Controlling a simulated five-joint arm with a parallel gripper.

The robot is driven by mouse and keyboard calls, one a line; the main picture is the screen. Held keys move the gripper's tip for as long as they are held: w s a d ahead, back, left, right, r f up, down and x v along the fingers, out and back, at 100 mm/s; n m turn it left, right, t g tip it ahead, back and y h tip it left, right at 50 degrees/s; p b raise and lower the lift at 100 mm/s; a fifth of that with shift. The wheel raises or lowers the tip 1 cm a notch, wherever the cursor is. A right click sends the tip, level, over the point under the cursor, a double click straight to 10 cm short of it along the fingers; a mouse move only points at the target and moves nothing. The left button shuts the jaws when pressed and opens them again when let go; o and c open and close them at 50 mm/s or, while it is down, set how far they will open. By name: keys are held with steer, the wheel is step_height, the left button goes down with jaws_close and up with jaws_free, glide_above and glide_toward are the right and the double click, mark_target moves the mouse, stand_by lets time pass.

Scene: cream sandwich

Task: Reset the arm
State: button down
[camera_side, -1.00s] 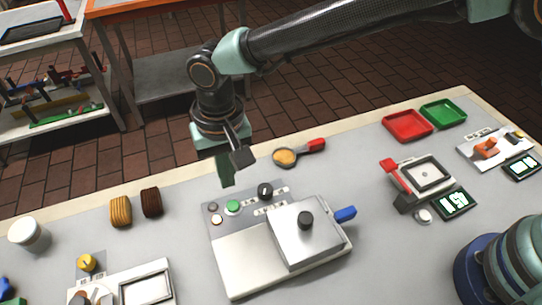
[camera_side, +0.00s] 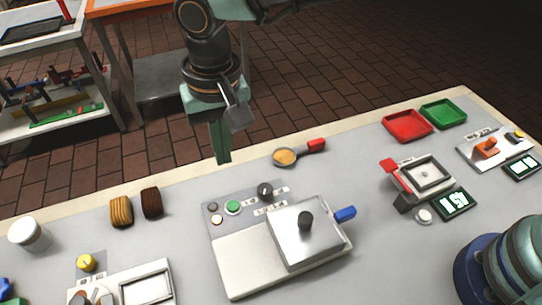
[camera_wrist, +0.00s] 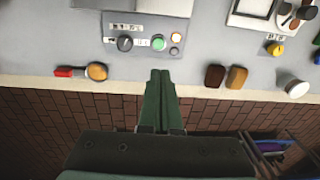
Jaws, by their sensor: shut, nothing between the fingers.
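My gripper (camera_side: 222,158) is shut and empty, pointing down above the far edge of the table in the side view. In the wrist view my gripper (camera_wrist: 161,76) shows its two green fingers together. It is beside the press machine (camera_side: 232,262), with its silver lid (camera_side: 290,240) down, black knob and blue handle. The spoon with a red handle (camera_side: 315,146) lies to the right of the fingers in the side view.
Two cookie stacks, tan (camera_side: 121,211) and dark brown (camera_side: 152,203), stand left of the press, with a white jar (camera_side: 28,234) beyond. Red (camera_side: 407,125) and green (camera_side: 443,114) trays sit at the back right. A small scale-like device (camera_side: 424,176) with a display (camera_side: 455,203) stands on the right.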

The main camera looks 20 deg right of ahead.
steer(key=w+d+r+t, duration=0.15)
steer(key=d+r, duration=0.35)
steer(key=d, duration=0.6)
steer(key=w+d+r+t, duration=0.1)
steer(key=w+d+r, duration=0.1)
steer(key=d+r, duration=0.65)
steer(key=s+d+f+t, duration=0.1)
steer(key=s+d, duration=0.3)
steer(key=d, duration=0.6)
steer(key=s+d+f+t, duration=0.1)
steer(key=s+d+f, duration=0.2)
steer(key=d, duration=0.7)
steer(key=shift+s+t, duration=0.35)
steer(key=shift+s, duration=0.85)
